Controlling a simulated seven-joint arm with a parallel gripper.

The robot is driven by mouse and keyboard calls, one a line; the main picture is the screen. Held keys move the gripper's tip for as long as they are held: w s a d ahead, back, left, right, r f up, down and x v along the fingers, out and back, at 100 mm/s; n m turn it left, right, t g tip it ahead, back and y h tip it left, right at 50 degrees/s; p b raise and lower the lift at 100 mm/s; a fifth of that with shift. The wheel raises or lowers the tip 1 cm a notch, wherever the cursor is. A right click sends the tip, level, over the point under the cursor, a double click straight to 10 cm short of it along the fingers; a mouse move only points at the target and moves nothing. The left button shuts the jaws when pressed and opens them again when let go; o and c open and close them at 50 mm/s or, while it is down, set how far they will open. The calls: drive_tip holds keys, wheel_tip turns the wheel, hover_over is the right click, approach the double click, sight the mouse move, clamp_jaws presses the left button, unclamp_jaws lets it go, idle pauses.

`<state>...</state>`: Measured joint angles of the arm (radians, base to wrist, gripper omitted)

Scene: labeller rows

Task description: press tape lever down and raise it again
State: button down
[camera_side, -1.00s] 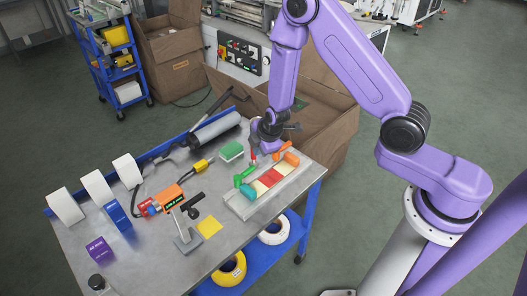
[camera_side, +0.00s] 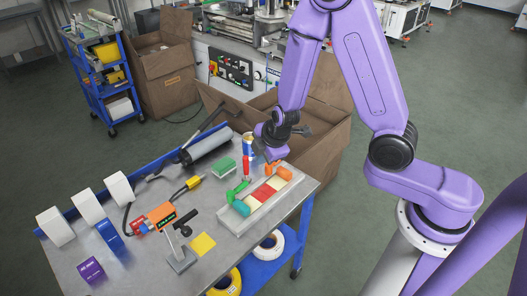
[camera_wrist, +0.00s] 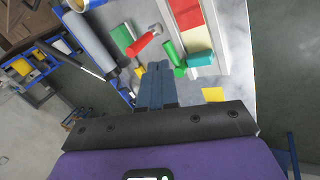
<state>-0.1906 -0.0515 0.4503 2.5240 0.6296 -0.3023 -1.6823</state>
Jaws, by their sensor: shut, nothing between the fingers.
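A pale labeller bed (camera_side: 231,222) stands on the bench's right part, with red and cream squares along it. A green lever (camera_side: 237,191), a teal roller (camera_side: 239,208) and orange parts (camera_side: 279,171) sit on or beside it. A red handle (camera_side: 246,167) stands near its far left side. In the wrist view the red handle (camera_wrist: 145,42) and green lever (camera_wrist: 170,56) lie ahead of the fingers. I cannot tell which is the tape lever. My gripper (camera_side: 277,153) is shut and empty above the bed's far end; its fingers (camera_wrist: 157,72) show no visible contact.
A green block (camera_side: 224,164), can (camera_side: 248,143) and yellow-tipped cable (camera_side: 192,183) are near the bed. An orange display box (camera_side: 161,216), a stand (camera_side: 181,255), white boxes (camera_side: 87,206) and a yellow note (camera_side: 202,244) occupy the left and front. A brown carton is behind.

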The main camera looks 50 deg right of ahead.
drive_tip(key=shift+v, duration=0.9)
drive_tip(key=c, duration=1.4)
unclamp_jaws()
drive_tip(key=shift+w+r, duration=0.15)
drive_tip(key=shift+r, duration=0.1)
drive_tip(key=shift+c, duration=0.2)
drive_tip(key=o, duration=0.4)
drive_tip(key=shift+w+a, duration=0.2)
drive_tip(key=shift+w, duration=0.05)
wheel_tip(320, 180, up, 4)
drive_tip(key=n+g+y, duration=0.1)
drive_tip(key=n+g, duration=0.4)
drive_tip(key=n, duration=0.5)
hover_over(247, 176)
drive_tip(key=f, duration=1.6)
drive_tip(key=shift+w+d+f, duration=0.25)
drive_tip(key=shift+w+f, duration=0.15)
clamp_jaws()
